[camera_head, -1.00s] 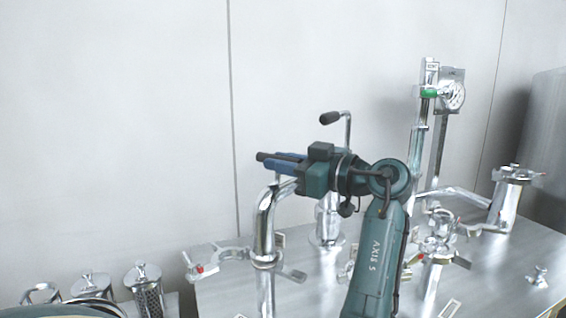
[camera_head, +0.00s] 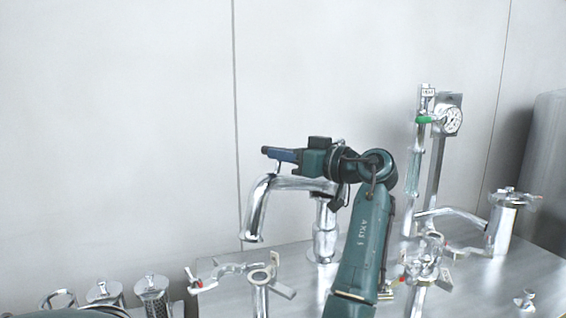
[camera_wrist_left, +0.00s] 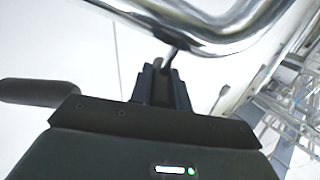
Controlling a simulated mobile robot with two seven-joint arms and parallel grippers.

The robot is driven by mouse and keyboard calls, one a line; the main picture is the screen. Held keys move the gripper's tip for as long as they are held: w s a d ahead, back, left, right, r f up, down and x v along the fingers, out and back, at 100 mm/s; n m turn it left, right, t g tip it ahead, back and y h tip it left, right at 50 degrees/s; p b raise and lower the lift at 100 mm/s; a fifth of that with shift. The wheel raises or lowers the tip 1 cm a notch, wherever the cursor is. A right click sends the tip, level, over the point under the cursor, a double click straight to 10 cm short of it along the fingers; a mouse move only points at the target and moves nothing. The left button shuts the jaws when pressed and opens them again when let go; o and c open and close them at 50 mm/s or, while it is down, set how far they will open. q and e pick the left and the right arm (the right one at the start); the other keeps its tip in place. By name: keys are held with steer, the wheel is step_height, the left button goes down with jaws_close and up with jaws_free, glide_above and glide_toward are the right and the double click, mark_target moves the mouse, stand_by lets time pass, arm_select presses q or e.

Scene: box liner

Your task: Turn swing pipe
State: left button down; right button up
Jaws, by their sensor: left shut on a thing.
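The swing pipe (camera_head: 262,205) is a shiny bent steel tube. It runs left from an upright column (camera_head: 325,240) and its end bends down. That open end hangs above and left of a pipe stub (camera_head: 261,285), apart from it. My left gripper (camera_head: 272,153) is above the pipe's bend, with its blue fingers pointing left. In the left wrist view, the fingers (camera_wrist_left: 164,85) are shut around a thin rod (camera_wrist_left: 168,58) beside the pipe (camera_wrist_left: 200,30). A black lever grip (camera_wrist_left: 40,92) shows at the left there. My right gripper is not in view.
A clamp with a red tip (camera_head: 215,272) sits left of the stub. Strainer canisters (camera_head: 152,295) stand at lower left. A gauge (camera_head: 449,120) and valve column stand at right, with another capped vessel (camera_head: 503,220). A pale wall is behind; the steel tabletop (camera_head: 480,290) is partly clear.

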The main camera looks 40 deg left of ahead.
arm_select(q)
steer(key=shift+w+r, duration=0.1)
steer(key=shift+r, duration=0.15)
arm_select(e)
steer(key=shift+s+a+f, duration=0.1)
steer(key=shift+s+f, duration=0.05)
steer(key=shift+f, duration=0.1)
arm_select(q)
steer(key=c, duration=1.6)
jaws_free()
steer(key=shift+c, duration=0.2)
steer(key=o, duration=0.3)
steer(key=shift+f, duration=0.15)
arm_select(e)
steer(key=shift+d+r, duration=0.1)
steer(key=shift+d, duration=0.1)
arm_select(q)
steer(key=d, duration=0.4)
steer(key=w+d+b, duration=0.1)
steer(key=d, duration=0.3)
steer(key=w+d+b, duration=0.1)
steer(key=d, duration=0.4)
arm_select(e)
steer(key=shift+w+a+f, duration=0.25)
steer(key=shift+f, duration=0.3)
